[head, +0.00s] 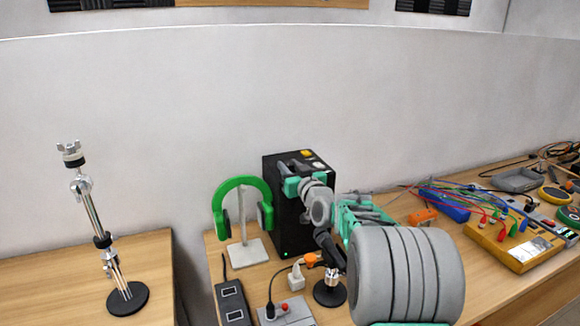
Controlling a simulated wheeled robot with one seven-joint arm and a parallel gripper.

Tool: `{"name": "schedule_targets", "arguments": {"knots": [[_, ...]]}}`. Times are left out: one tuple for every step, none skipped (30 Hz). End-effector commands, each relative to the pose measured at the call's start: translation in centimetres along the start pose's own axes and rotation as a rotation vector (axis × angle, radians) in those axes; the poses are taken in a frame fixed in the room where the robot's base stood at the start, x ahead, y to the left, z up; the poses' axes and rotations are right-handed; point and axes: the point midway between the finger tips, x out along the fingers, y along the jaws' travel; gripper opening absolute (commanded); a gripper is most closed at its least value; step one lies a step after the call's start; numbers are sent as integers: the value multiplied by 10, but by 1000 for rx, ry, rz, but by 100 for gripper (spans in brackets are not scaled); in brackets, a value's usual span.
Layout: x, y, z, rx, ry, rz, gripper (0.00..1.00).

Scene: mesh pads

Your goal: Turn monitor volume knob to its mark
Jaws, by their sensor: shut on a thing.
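The monitor (283,235) is a black speaker-like box standing upright on the desk, with a small green light low on its front. Its top carries an orange piece and small pale marks. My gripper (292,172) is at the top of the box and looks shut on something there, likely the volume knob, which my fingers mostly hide. The knob's mark cannot be made out. My grey and teal arm covers the right part of the box's front.
Green headphones (241,190) hang on a stand just left of the box. A microphone (328,285) stands in front, beside my arm. A power strip (232,303) lies at front left. Cables and a yellow device (520,240) fill the right. A metal stand (105,240) occupies the left table.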

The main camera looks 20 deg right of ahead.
Motion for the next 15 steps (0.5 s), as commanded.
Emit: {"name": "schedule_targets", "arguments": {"knots": [[0,4,-3,0,6,1,0],[0,3,-4,0,6,2,0],[0,3,-4,0,7,2,0],[0,3,-5,-1,8,3,0],[0,3,-5,-1,9,3,0],[0,2,-6,-1,10,4,0],[0,2,-6,-1,10,4,0],[0,2,-7,-1,11,4,0],[0,2,-7,-1,12,4,0],[0,2,-8,-1,13,4,0],[0,2,-8,-2,13,4,0],[0,2,-8,-2,14,4,0],[0,2,-9,-2,15,3,0],[0,2,-9,-2,16,3,0],[0,2,-10,-2,17,3,0]]}}
